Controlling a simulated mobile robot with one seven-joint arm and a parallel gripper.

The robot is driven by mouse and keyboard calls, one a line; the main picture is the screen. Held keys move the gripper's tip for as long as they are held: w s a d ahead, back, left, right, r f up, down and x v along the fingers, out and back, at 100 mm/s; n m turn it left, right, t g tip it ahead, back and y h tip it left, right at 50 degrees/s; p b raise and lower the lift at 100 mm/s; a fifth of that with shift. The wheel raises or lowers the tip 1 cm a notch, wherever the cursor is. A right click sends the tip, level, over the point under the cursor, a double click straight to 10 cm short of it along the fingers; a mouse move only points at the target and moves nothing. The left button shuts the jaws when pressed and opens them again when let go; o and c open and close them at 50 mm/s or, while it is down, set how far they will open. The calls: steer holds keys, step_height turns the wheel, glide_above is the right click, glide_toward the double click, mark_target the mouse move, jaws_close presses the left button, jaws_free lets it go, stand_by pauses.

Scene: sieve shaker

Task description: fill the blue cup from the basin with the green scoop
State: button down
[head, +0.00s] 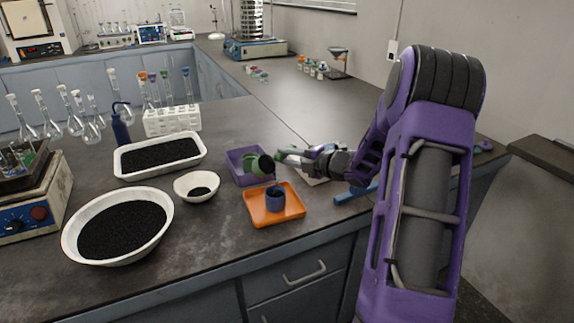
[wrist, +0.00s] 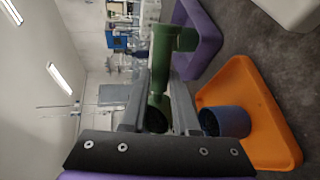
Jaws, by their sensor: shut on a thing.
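The green scoop (head: 254,169) is held by my gripper (head: 284,156), which is shut on it. The scoop is tilted, its dark mouth above and slightly left of the blue cup, apart from it. The scoop (wrist: 172,40) also shows between my gripper's fingers (wrist: 160,88) in the wrist view. The blue cup (head: 275,200) stands upright on an orange tray (head: 290,209); it also shows in the wrist view (wrist: 232,122). How full it is I cannot tell. The round white basin (head: 165,220) at the front left holds black grains.
A purple tray (head: 237,176) lies behind the orange tray. A small white bowl (head: 183,184) and a white rectangular tray (head: 121,169), both with black grains, stand to the left. Flasks, a blue bottle (head: 121,130) and a white rack (head: 172,121) stand behind.

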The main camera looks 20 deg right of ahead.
steer(key=t+y, duration=0.1)
steer(key=t, duration=0.1)
steer(key=f+t+y, duration=0.1)
steer(key=t, duration=0.1)
steer(key=s+t+y, duration=0.1)
steer(key=t, duration=0.1)
steer(key=shift+d+f+t, duration=0.25)
steer(key=shift+f+t, duration=0.05)
steer(key=shift+f, duration=0.1)
steer(key=shift+r, duration=0.1)
steer(key=g+p, duration=0.1)
steer(key=r+g+p, duration=0.1)
steer(key=p, duration=0.1)
steer(key=g+h+p, duration=0.1)
steer(key=shift+w+a+r, duration=0.15)
steer(key=shift+w+a, duration=0.05)
steer(key=shift+w, duration=0.05)
steer(key=shift+f+g+h+p, duration=0.3)
steer(key=shift+p, duration=0.05)
